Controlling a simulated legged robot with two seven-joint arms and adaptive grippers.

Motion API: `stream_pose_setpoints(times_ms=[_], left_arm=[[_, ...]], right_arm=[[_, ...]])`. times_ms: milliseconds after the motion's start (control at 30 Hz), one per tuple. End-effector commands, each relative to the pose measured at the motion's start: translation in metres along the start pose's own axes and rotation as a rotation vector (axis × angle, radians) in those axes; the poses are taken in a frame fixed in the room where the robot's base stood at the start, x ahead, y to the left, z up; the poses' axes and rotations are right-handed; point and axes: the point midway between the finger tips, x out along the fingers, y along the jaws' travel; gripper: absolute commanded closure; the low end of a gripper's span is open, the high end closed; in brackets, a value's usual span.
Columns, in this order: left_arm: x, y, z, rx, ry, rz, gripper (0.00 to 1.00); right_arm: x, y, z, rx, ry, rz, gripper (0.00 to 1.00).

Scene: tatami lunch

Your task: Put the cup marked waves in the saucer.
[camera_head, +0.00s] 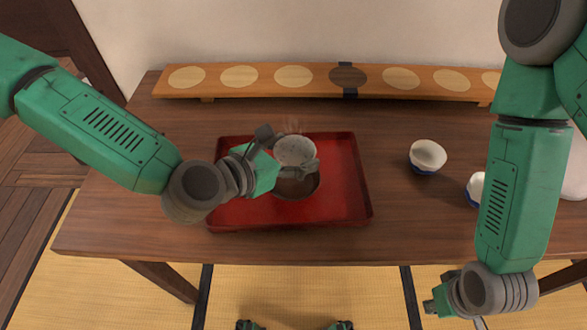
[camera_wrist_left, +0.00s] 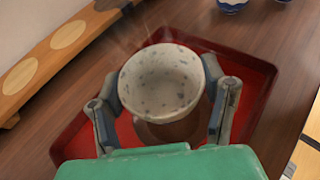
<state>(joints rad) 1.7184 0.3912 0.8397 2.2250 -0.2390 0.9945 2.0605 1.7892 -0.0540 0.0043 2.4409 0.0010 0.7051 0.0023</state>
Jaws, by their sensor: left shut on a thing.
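My left gripper (camera_head: 284,154) is shut on a pale cup with grey-blue specks (camera_head: 296,150). Its fingers grip the cup from two sides in the left wrist view, where the cup (camera_wrist_left: 162,82) is seen from above, open end up. I cannot make out a wave mark on it. A round brown saucer (camera_head: 297,188) lies on the red tray, below the cup and partly hidden by it; I cannot tell whether they touch. A white cup with a blue lower part (camera_head: 427,156) stands on the table right of the tray. My right gripper (camera_head: 440,303) is low at the front right, its fingers unclear.
The red tray (camera_head: 345,205) lies on the dark wooden table (camera_head: 150,215). A long wooden board with round spots (camera_head: 325,82) stands along the back. Another blue-and-white cup (camera_head: 475,188) is partly hidden by my right arm. The table left of the tray is bare.

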Motion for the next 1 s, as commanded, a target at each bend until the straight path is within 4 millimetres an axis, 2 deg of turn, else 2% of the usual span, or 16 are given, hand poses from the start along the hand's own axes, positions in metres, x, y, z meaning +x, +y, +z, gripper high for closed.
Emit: stream_pose_setpoints(times_ms=[200, 400, 767, 800, 833, 867, 1000], left_arm=[[0.007, 0.000, -0.015, 0.001, 0.000, 0.002, 0.65], [0.018, -0.001, -0.040, 0.001, 0.001, 0.002, 0.65], [0.019, 0.000, -0.044, 0.000, -0.001, 0.003, 0.65], [0.019, 0.000, -0.045, 0.000, 0.000, 0.003, 0.31], [0.019, 0.000, -0.045, 0.000, -0.001, 0.003, 0.20], [0.019, 0.000, -0.045, 0.000, -0.001, 0.002, 0.13], [0.019, 0.000, -0.044, 0.001, 0.000, 0.003, 0.13]], right_arm=[[0.003, 0.000, 0.000, -0.001, 0.001, 0.000, 1.00], [0.008, 0.000, 0.000, -0.001, 0.000, 0.000, 1.00], [0.010, 0.000, 0.000, -0.001, 0.000, 0.000, 1.00], [0.011, 0.000, 0.000, -0.001, 0.000, 0.000, 1.00], [0.010, 0.000, 0.001, -0.001, 0.000, 0.000, 1.00], [0.010, 0.000, 0.001, -0.001, 0.000, 0.000, 1.00], [0.010, 0.000, 0.001, -0.001, 0.000, 0.000, 1.00]])
